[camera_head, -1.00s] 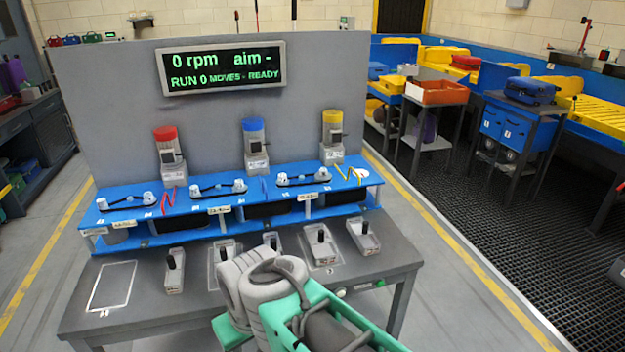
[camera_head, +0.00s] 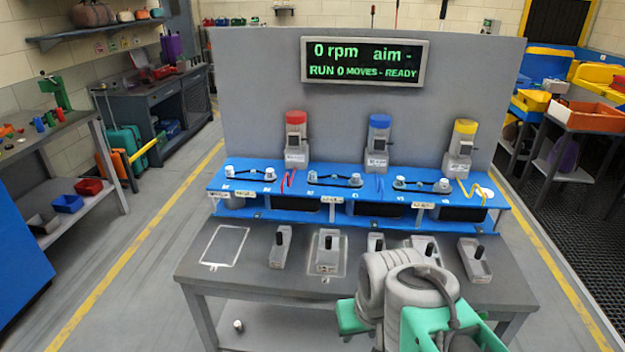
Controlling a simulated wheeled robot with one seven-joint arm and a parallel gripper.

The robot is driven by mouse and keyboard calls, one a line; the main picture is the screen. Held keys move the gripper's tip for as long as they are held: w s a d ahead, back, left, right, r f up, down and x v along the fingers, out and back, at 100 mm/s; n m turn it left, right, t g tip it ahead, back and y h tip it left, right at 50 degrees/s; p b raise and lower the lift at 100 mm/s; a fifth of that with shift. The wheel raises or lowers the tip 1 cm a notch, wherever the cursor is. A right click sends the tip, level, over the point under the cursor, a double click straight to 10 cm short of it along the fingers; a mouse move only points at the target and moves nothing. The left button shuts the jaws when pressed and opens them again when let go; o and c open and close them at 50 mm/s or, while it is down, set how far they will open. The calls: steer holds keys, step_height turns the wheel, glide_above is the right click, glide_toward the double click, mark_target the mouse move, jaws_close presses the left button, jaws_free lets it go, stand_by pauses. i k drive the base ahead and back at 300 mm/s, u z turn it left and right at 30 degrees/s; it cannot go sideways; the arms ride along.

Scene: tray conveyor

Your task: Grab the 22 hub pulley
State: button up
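Several small white pulleys stand in belted pairs on the blue rack: a left pair (camera_head: 269,173), a middle pair (camera_head: 355,180) and a right pair (camera_head: 442,185). Their markings are too small to read, so I cannot tell which is the 22 hub pulley. A small whitish round piece (camera_head: 238,326) sits on the bench's lower shelf; I cannot tell if it is a pulley. My grey and green arm is folded in front of the bench at the lower right. I cannot make out its gripper fingers.
The grey bench (camera_head: 255,278) carries several grey blocks with black handles (camera_head: 281,250) and an empty white outline (camera_head: 224,246). A panel with a display (camera_head: 365,62) stands behind. A shelf with bins (camera_head: 68,203) is at the left. Open floor lies between.

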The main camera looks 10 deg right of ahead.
mark_target(311, 174)
steer(key=k, duration=0.5)
steer(key=u, duration=1.75)
steer(key=i, duration=1.3)
steer(key=z, duration=1.75)
